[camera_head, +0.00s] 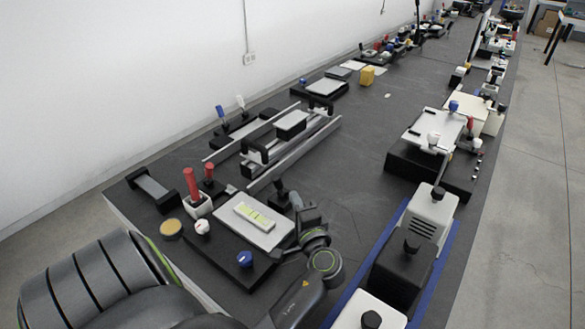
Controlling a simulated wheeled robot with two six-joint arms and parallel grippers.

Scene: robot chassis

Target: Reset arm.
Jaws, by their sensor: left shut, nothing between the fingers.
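My left arm comes up from the bottom of the head view, with its grey wrist over the near part of the dark bench. My left gripper (281,192) is small and dark here, shut and empty, near the far right corner of a white plate (233,213) on a black base. I cannot tell whether it touches anything. My right gripper is not in view.
A yellow-green block lies on the plate, and a blue knob (245,259) sits in front. Red-handled tools (192,184) stand to the left. Metal rails (290,155) lie beyond. White and black boxes (430,214) line the right. The bench (350,150) is clear mid-way.

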